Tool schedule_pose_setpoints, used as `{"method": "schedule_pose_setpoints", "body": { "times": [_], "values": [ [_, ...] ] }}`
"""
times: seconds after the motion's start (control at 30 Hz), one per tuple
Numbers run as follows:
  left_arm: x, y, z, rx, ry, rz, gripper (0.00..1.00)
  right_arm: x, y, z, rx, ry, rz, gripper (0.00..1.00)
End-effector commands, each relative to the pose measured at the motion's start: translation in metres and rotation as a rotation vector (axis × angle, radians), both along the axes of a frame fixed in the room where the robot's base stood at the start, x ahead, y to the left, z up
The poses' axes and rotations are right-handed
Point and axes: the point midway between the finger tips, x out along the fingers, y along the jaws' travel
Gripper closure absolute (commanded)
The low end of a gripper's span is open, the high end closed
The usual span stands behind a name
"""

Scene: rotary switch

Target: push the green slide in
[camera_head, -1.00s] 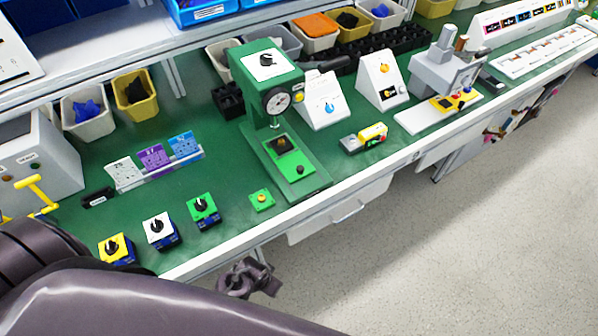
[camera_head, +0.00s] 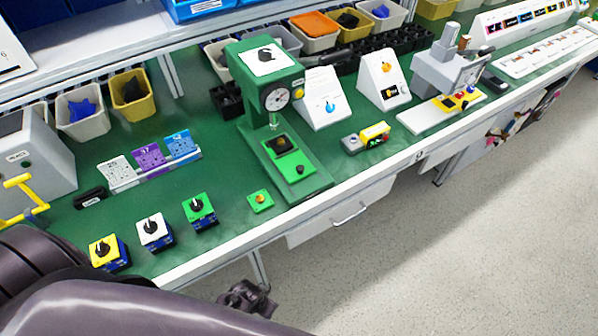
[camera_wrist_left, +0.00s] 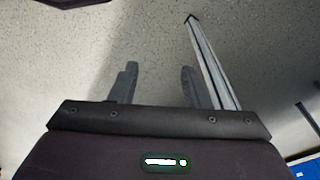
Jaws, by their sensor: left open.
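A green press machine (camera_head: 265,75) with a dial stands on the bench. At its foot is a green slide (camera_head: 300,170) with a small black knob, beside a dark square with an orange piece. The slide lies on the base, toward the front edge of the bench. My left gripper (camera_head: 247,298) is small and dark in the head view, below the bench front and well apart from the slide. In the left wrist view my left gripper (camera_wrist_left: 160,82) is open and empty over the grey floor. The right gripper is not in view.
Yellow (camera_head: 108,251), white (camera_head: 154,231) and green (camera_head: 199,209) rotary switch blocks stand along the front edge, left of the press. A small green button plate (camera_head: 260,201) lies between them and the press. A yellow and grey button box (camera_head: 374,134) lies to its right.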

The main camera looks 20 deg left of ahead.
Motion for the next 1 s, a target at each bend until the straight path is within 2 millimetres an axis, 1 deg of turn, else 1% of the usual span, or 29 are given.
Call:
{"method": "schedule_pose_setpoints", "body": {
  "times": [0.03,0.17,0.27,0.3,0.37,0.4,0.47,0.5,0.6,0.67,0.7,0.77,0.8,0.87,1.0],
  "values": [
    [0.009,-0.001,0.009,-0.001,-0.010,0.000,0.57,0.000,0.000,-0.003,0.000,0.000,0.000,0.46],
    [0.032,-0.004,0.040,0.000,-0.029,-0.005,0.57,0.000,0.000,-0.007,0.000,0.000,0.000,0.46],
    [0.052,-0.007,0.074,0.002,-0.054,-0.017,0.57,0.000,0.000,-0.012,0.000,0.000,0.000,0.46],
    [0.060,-0.008,0.091,0.006,-0.065,-0.030,0.57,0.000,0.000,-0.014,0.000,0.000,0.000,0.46],
    [0.072,-0.009,0.118,0.013,-0.086,-0.054,0.57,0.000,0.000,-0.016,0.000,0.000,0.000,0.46],
    [0.079,-0.010,0.137,0.019,-0.102,-0.078,0.57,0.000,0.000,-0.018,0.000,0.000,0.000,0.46],
    [0.088,-0.011,0.164,0.032,-0.129,-0.129,0.57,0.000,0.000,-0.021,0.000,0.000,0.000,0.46],
    [0.094,-0.013,0.183,0.045,-0.153,-0.174,0.57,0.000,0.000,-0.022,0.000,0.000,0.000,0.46],
    [0.110,-0.017,0.229,0.100,-0.231,-0.353,0.57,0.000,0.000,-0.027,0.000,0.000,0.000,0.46],
    [0.118,-0.020,0.245,0.139,-0.271,-0.462,0.57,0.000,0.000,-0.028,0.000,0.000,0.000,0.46],
    [0.123,-0.022,0.255,0.170,-0.301,-0.543,0.57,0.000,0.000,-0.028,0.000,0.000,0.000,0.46],
    [0.133,-0.025,0.268,0.233,-0.351,-0.681,0.57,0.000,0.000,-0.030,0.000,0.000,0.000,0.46],
    [0.139,-0.027,0.274,0.284,-0.380,-0.779,0.57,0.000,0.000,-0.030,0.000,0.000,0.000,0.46],
    [0.149,-0.030,0.282,0.368,-0.422,-0.926,0.57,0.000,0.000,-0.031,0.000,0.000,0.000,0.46],
    [0.171,-0.033,0.291,0.606,-0.485,-1.256,0.57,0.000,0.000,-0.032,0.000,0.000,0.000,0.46]
  ]
}}
